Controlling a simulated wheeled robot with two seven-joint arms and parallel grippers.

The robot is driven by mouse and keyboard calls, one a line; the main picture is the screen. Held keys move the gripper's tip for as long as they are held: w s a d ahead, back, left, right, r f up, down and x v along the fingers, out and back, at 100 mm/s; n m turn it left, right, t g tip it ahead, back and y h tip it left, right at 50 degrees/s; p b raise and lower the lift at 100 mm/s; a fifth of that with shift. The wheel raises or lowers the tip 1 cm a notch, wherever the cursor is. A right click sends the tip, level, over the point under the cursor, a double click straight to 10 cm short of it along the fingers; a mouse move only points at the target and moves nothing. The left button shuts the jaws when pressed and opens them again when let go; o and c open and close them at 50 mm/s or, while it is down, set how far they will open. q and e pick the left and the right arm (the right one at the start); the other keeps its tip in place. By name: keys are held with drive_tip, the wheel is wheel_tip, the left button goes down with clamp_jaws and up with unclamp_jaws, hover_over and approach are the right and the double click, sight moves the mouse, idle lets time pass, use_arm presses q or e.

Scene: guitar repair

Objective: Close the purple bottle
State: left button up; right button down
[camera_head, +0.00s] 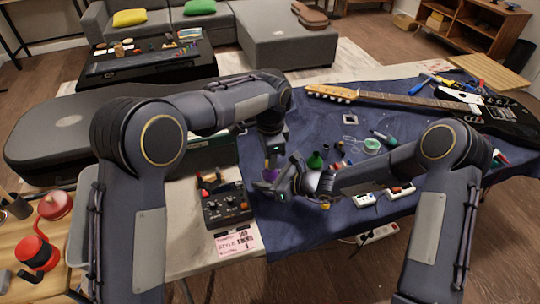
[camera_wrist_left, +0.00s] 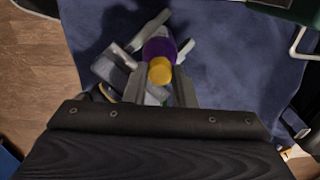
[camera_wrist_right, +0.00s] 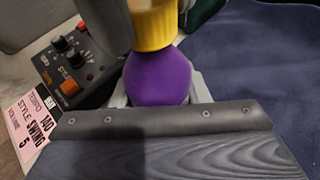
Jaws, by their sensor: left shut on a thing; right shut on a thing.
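The purple bottle (camera_wrist_right: 158,80) is held between my right gripper's fingers (camera_wrist_right: 158,97), above the blue cloth. Its purple body also shows in the left wrist view (camera_wrist_left: 158,47). The yellow cap (camera_wrist_right: 155,24) sits at the bottle's top, in line with it and appearing to touch it; I cannot tell how far it is screwed on. My left gripper (camera_wrist_left: 160,78) is shut on the yellow cap (camera_wrist_left: 160,71), fingers on either side. In the head view, my left gripper (camera_head: 273,152) is above my right gripper (camera_head: 280,186), and the bottle is mostly hidden between them.
A black pedal box with knobs (camera_head: 226,206) and a pink paper (camera_head: 238,242) lie left of the grippers. A green bottle (camera_head: 315,160) stands just right of them. A black guitar (camera_head: 470,108) lies at the back right of the blue cloth (camera_head: 300,235).

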use_arm(q)
drive_tip(key=m, duration=0.6)
drive_tip(key=shift+m, duration=0.4)
drive_tip(key=m, duration=2.2)
drive_tip(key=o, duration=0.9)
